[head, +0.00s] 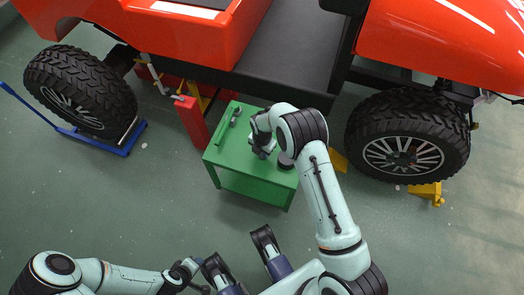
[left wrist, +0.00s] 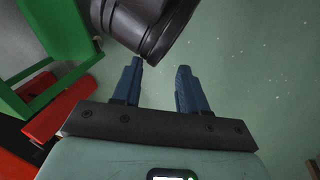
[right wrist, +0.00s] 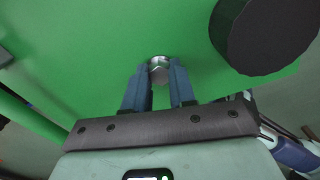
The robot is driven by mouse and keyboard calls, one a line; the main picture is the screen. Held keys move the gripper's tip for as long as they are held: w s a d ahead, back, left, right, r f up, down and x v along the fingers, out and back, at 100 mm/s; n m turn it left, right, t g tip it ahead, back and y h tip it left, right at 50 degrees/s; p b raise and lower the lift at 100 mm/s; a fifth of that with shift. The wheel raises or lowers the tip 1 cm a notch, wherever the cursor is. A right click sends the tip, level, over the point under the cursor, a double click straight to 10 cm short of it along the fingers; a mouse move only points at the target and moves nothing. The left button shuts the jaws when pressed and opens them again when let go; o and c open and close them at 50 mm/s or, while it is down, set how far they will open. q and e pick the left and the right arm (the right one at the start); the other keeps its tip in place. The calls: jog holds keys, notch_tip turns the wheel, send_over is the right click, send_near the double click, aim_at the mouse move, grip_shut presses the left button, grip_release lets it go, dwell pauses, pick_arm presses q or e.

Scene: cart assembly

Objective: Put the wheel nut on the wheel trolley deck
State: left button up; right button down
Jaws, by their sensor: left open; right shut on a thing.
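The wheel nut (right wrist: 158,70) is a small silver hex piece between the fingertips of my right gripper (right wrist: 161,82), which is shut on it. It is over the green cart top (right wrist: 90,55); I cannot tell whether it touches that surface. In the head view my right gripper (head: 262,150) is over the green cart, and the nut is hidden there. The blue wheel trolley (head: 125,140) stands on the floor at the left, with a black-tyred wheel (head: 80,90) on or against it. My left gripper (left wrist: 158,78) is open and empty, away from the cart and the trolley.
A dark round thing (right wrist: 265,35) stands on the cart top beside my right gripper. A tool-like thing (head: 235,117) lies at the cart's left. Red stands (head: 192,120) and the orange vehicle (head: 190,40) are behind. The floor between trolley and cart is clear in front.

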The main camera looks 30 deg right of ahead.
jog(key=c, duration=0.8)
grip_release()
jog(key=shift+f, duration=0.1)
jog(key=shift+c, duration=0.2)
pick_arm(q)
jog(key=shift+g, duration=0.5)
jog(key=s+r+p, duration=0.1)
jog(key=s+d+r+p, duration=0.1)
jog(key=s+r+p, duration=0.1)
jog(key=shift+s+d+r, duration=0.1)
jog(key=shift+s+d, duration=0.05)
jog(key=shift+d, duration=0.15)
pick_arm(e)
notch_tip(320, 180, up, 14)
jog(key=shift+f, duration=0.25)
